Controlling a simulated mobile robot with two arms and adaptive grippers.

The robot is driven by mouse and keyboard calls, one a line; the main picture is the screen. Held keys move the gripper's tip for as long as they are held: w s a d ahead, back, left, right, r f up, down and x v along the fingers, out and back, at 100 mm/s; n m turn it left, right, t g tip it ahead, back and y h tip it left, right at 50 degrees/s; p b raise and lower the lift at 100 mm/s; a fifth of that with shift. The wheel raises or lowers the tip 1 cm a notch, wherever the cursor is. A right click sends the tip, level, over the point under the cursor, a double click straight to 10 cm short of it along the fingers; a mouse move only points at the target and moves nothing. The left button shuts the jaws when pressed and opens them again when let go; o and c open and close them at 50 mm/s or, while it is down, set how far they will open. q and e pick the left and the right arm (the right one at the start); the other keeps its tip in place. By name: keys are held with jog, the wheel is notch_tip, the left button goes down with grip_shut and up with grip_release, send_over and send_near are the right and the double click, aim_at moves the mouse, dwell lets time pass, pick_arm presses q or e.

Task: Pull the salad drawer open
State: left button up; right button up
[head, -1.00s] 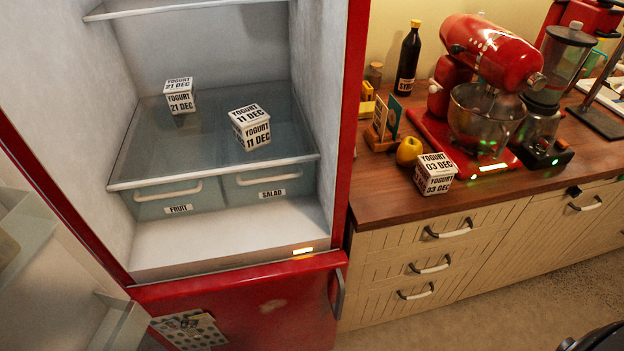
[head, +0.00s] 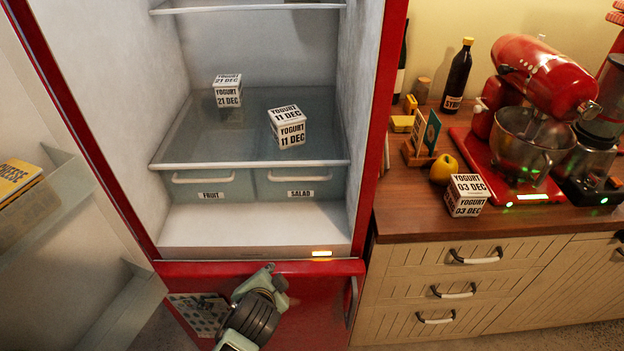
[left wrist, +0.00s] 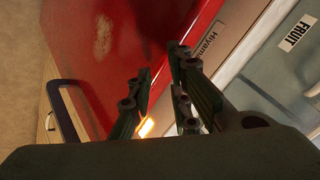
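The salad drawer (head: 301,182) is the right of two translucent blue-green drawers under the glass shelf inside the open red fridge. It is shut, with a white bar handle (head: 300,174) and a SALAD label. The fruit drawer (head: 210,187) beside it is also shut. My left gripper (head: 272,272) is in front of the red lower door, below the drawers and not touching them. In the left wrist view its two fingers (left wrist: 160,95) are apart with nothing between them. My right gripper is not in view.
Yogurt boxes (head: 288,127) (head: 228,91) stand on the glass shelf (head: 190,145) above the drawers. The open fridge door (head: 90,130) is at the left. A wooden counter (head: 420,215) with a red mixer is at the right. The white fridge floor (head: 250,222) is clear.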

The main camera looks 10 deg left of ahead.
aim_at(298, 180)
pick_arm(q)
jog(key=w+r+m+t, duration=0.1)
jog(key=w+r, duration=0.1)
jog(key=w+r+m, duration=0.1)
jog(key=w+r, duration=0.1)
jog(key=w, duration=0.1)
jog(key=w+r+t, duration=0.1)
jog(key=w+r, duration=0.1)
jog(key=shift+w+d+m+t+y, duration=0.3)
jog(key=shift+w+d+m+y, duration=0.05)
jog(key=shift+d+m+y, duration=0.05)
jog(key=w+d+r+m+t, duration=0.3)
jog(key=w+r+m+t, duration=0.15)
jog(key=w+r, duration=0.45)
jog(key=shift+g+y, duration=0.25)
jog(key=shift+y, duration=0.05)
jog(key=shift+p+x, duration=0.45)
jog(key=shift+x, duration=2.95)
jog(key=shift+r, duration=0.15)
jog(key=shift+c, duration=0.4)
grip_shut()
